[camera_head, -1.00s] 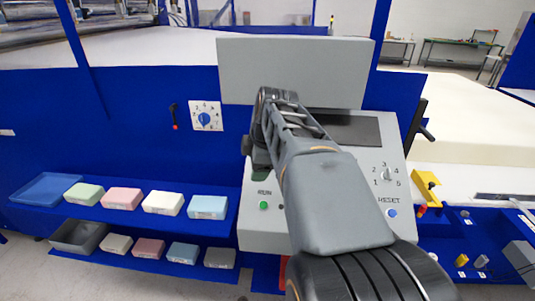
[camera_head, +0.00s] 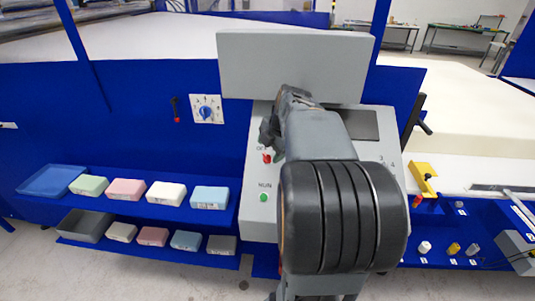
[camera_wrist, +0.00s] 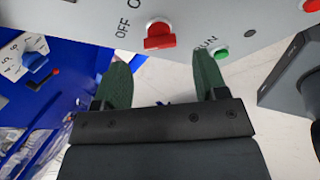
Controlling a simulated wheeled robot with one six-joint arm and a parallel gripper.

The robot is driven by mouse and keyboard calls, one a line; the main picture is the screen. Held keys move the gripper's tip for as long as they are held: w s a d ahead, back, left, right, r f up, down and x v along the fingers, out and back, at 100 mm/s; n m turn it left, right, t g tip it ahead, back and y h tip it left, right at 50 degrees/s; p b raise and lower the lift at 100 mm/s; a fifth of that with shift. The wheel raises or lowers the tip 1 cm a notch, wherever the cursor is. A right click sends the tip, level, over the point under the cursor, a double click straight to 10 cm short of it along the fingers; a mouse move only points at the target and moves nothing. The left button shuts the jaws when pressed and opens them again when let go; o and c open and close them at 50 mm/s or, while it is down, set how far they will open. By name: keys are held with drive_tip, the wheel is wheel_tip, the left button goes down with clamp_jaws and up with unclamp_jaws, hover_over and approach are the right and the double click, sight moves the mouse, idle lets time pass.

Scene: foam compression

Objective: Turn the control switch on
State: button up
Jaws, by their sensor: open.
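The control switch, a red knob (camera_head: 267,158), sits on the sloping grey control panel (camera_head: 262,215) beside the word OFF. In the wrist view the red knob (camera_wrist: 160,37) lies just beyond the fingertips, roughly centred between them, with OFF and part of another label beside it. My gripper (camera_wrist: 162,70) is open, its two green fingers spread, with nothing between them. I cannot tell whether a finger touches the panel. In the head view my arm covers the panel's middle and most of the gripper.
A green RUN button (camera_head: 264,197) is below the switch and also shows in the wrist view (camera_wrist: 221,53). A blue dial (camera_head: 207,112) and a red-tipped lever (camera_head: 177,118) are on the blue wall. Foam blocks (camera_head: 166,193) line shelves at left. A grey upright plate (camera_head: 290,65) stands behind.

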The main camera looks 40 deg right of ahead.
sight(267, 157)
drive_tip(key=shift+p+x, duration=0.3)
drive_tip(key=shift+x, duration=1.9)
drive_tip(key=c, duration=0.9)
